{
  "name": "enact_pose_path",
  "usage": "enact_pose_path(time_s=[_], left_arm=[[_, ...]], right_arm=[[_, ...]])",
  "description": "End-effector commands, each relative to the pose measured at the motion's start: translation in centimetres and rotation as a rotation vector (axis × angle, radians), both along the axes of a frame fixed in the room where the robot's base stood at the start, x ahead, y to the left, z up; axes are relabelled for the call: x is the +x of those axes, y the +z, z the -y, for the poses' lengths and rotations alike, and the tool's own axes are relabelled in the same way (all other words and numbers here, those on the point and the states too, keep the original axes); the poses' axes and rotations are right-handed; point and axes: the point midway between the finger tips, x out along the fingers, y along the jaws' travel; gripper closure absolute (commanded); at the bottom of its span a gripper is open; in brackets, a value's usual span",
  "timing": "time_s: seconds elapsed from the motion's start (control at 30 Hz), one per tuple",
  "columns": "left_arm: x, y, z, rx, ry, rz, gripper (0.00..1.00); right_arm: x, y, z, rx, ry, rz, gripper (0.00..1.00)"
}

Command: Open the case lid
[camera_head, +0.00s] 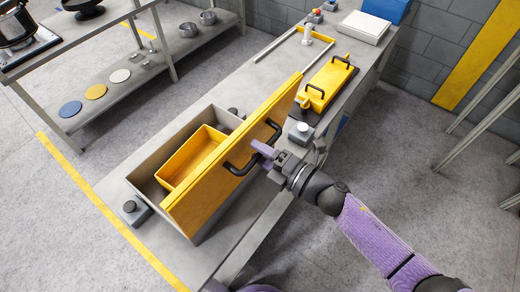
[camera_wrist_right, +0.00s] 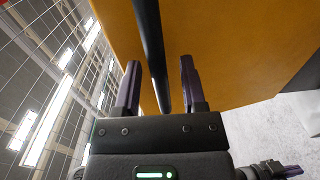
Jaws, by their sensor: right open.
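The grey case (camera_head: 150,163) lies on the workbench with its top open. Its yellow lid (camera_head: 205,197) stands steeply raised along the right side of the case, and also fills the upper part of the right wrist view (camera_wrist_right: 235,50). Two black handles are on the lid's outer face. My right gripper (camera_head: 263,155) is at the nearer black handle (camera_head: 238,168). In the right wrist view, the handle bar (camera_wrist_right: 152,50) runs between the open fingers (camera_wrist_right: 160,75). I cannot tell whether a finger touches it. My left gripper is not in view.
A yellow bin (camera_head: 180,160) sits inside the case. The grey workbench (camera_head: 255,205) also carries a yellow box with black handles (camera_head: 328,82) and a white box (camera_head: 362,27) farther back. A shelf rack (camera_head: 110,75) stands at the left. Floor between is clear.

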Motion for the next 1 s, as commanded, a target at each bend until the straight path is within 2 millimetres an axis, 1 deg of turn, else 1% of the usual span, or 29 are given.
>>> enact_pose_path(time_s=[0.27, 0.3, 0.47, 0.5, 0.53, 1.0], left_arm=[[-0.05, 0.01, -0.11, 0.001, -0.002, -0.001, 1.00], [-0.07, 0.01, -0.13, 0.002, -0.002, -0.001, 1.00], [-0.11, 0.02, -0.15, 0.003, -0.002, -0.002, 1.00], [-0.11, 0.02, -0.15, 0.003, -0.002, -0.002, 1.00], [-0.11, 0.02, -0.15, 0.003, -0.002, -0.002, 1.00], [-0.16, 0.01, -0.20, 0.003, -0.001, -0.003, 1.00]], right_arm=[[0.15, -0.03, -0.19, 0.000, -0.001, -0.001, 0.47], [0.15, -0.03, -0.19, 0.000, -0.001, -0.001, 0.56], [0.14, -0.02, -0.18, 0.000, -0.001, -0.001, 0.89], [0.14, -0.02, -0.17, 0.000, -0.001, -0.001, 0.98], [0.14, -0.03, -0.17, 0.000, -0.001, -0.001, 1.00], [0.12, -0.06, -0.15, 0.000, -0.002, -0.003, 1.00]])
